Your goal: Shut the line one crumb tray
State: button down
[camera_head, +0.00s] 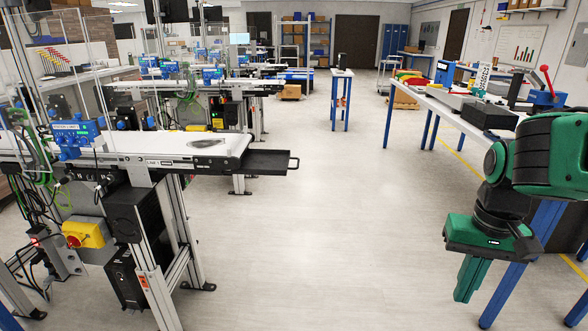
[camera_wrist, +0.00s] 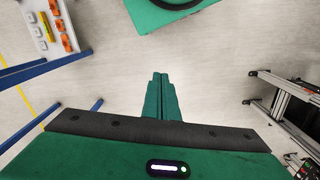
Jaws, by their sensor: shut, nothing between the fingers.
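A black crumb tray (camera_head: 268,161) sticks out to the right from under the end of the nearest belt conveyor (camera_head: 170,147) in the head view. It is pulled out and its small bar handle (camera_head: 294,163) points toward the open aisle. The conveyor's label is too small to read for certain. My gripper (camera_head: 466,296) hangs at the right of the head view, pointing down, well apart from the tray. Its two green fingers are together and empty, and they also show in the wrist view (camera_wrist: 160,78).
A second conveyor (camera_head: 190,87) stands behind the near one. A long workbench (camera_head: 437,94) with blue legs, carrying boxes and tools, runs along the right beside my arm. The floor (camera_head: 330,230) between the tray and my gripper is clear.

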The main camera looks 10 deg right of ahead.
jog(key=w+d+r+t, duration=0.1)
jog(key=w+d+r, duration=0.15)
jog(key=w, duration=0.65)
jog(key=n+t+y, duration=0.4)
jog(key=t, duration=0.1)
send_near(297, 167)
notch_tip(297, 167, down, 6)
jog(key=a, duration=0.2)
jog(key=shift+w+a+r, duration=0.1)
jog(key=shift+w+a, duration=0.05)
jog(key=shift+a, duration=0.45)
jog(key=shift+w+a, duration=0.1)
jog(key=shift+a, duration=0.5)
jog(key=shift+w+a, duration=0.2)
jog(key=shift+a, duration=0.35)
